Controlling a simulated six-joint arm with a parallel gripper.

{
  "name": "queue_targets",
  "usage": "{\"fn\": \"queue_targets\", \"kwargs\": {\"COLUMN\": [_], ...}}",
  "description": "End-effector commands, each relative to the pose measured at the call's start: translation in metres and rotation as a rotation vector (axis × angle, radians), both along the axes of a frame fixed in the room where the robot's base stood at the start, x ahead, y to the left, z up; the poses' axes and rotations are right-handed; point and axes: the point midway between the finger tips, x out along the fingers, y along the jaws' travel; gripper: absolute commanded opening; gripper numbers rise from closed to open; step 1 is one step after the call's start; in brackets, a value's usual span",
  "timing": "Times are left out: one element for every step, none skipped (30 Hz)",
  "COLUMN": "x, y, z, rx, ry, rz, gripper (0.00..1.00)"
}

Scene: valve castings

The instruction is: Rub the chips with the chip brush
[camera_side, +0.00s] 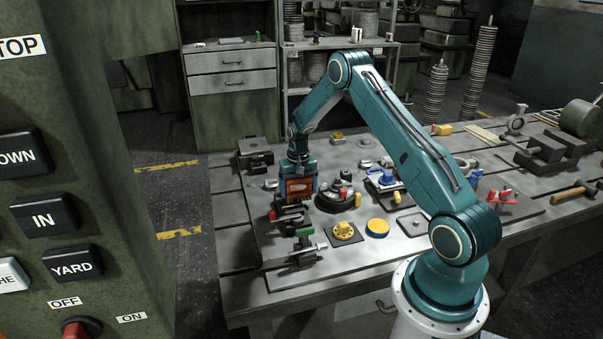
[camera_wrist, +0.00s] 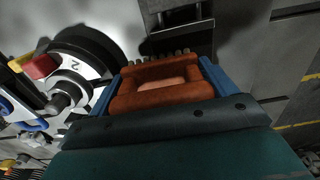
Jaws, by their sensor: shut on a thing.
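My gripper (camera_side: 298,188) is low over the left part of the work table in the side view. In the wrist view my gripper (camera_wrist: 162,90) has its blue fingers shut on the chip brush (camera_wrist: 155,100), an orange-brown block with a row of short pale bristles along its far edge. The brush (camera_side: 299,187) shows as an orange patch between the fingers in the side view. I cannot make out the chips in either view. I cannot tell whether the bristles touch anything.
Right of my gripper is a round black fixture (camera_side: 334,199), also at left in the wrist view (camera_wrist: 88,55). A dark block (camera_side: 255,152) stands behind left.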

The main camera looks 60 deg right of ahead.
Motion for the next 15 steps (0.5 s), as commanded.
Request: {"fn": "queue_targets", "kwargs": {"x": [0.006, 0.008, 0.011, 0.013, 0.014, 0.017, 0.019, 0.021, 0.024, 0.026, 0.028, 0.03, 0.032, 0.034, 0.037], "y": [0.006, 0.009, 0.011, 0.013, 0.015, 0.018, 0.02, 0.022, 0.024, 0.026, 0.028, 0.03, 0.033, 0.035, 0.037], "z": [-0.001, -0.001, -0.001, -0.001, -0.001, -0.001, -0.001, -0.001, -0.001, -0.001, -0.001, -0.001, -0.001, -0.001, -0.001], "rx": [0.001, 0.0, 0.0, 0.001, 0.001, 0.001, 0.001, 0.001, 0.001, 0.001, 0.001, 0.001, 0.001, 0.001, 0.001], "ry": [-0.001, -0.001, -0.001, -0.001, -0.001, -0.001, 0.0, 0.0, -0.001, -0.001, -0.001, -0.002, -0.002, -0.002, -0.002], "rz": [0.006, 0.007, 0.007, 0.007, 0.007, 0.006, 0.007, 0.007, 0.007, 0.007, 0.007, 0.006, 0.007, 0.007, 0.007], "gripper": [0.62, 0.62, 0.62, 0.62, 0.62, 0.62, 0.62, 0.62, 0.62, 0.62, 0.62, 0.62, 0.62, 0.62, 0.62]}}
